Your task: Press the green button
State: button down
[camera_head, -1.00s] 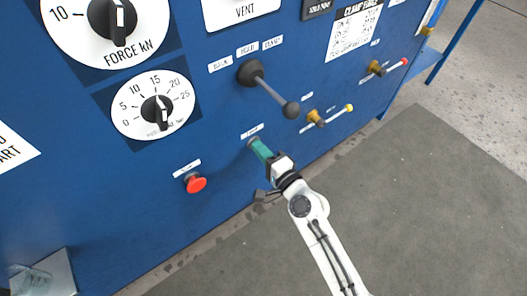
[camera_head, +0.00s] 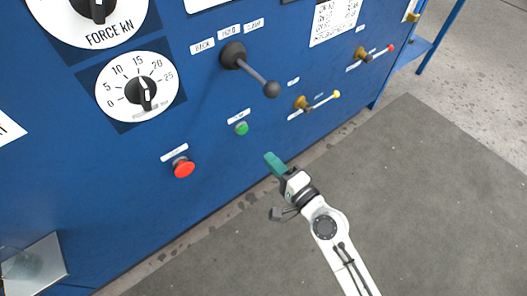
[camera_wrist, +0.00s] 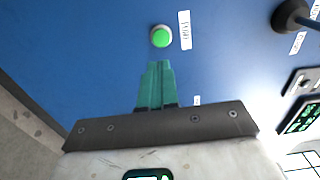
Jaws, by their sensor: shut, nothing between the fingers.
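The green button (camera_head: 242,128) is a small round cap on the blue panel, below a white label and to the right of a red button. It also shows in the wrist view (camera_wrist: 161,36), just beyond my fingertips. My gripper (camera_head: 270,158) has teal fingers that are shut and empty. In the head view it is below and to the right of the green button, apart from it. In the wrist view the closed fingertips (camera_wrist: 158,66) point toward the button, with blue panel showing between them. The button is in full view.
The red button (camera_head: 183,167) is on the left. A black lever (camera_head: 252,68) sticks out above the green button. Valve handles with yellow (camera_head: 318,104) and red (camera_head: 375,54) tips are on the right. Grey floor (camera_head: 420,200) in front of the panel is clear.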

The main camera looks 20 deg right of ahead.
jog(key=shift+v, duration=1.35)
jog(key=s+f+n+g, duration=0.6)
jog(key=s+n+g, duration=0.3)
jog(key=n, duration=0.2)
jog(key=s+d+n+g+h, duration=0.3)
jog(key=s+d+g+h, duration=0.3)
jog(key=s+d, duration=0.65)
notch_tip(320, 180, up, 27)
jog(key=s+a+g+p, duration=0.1)
jog(key=s+a+p, duration=0.1)
jog(key=p, duration=2.6)
jog(key=shift+r+y, duration=0.15)
jog(key=shift+y, duration=0.25)
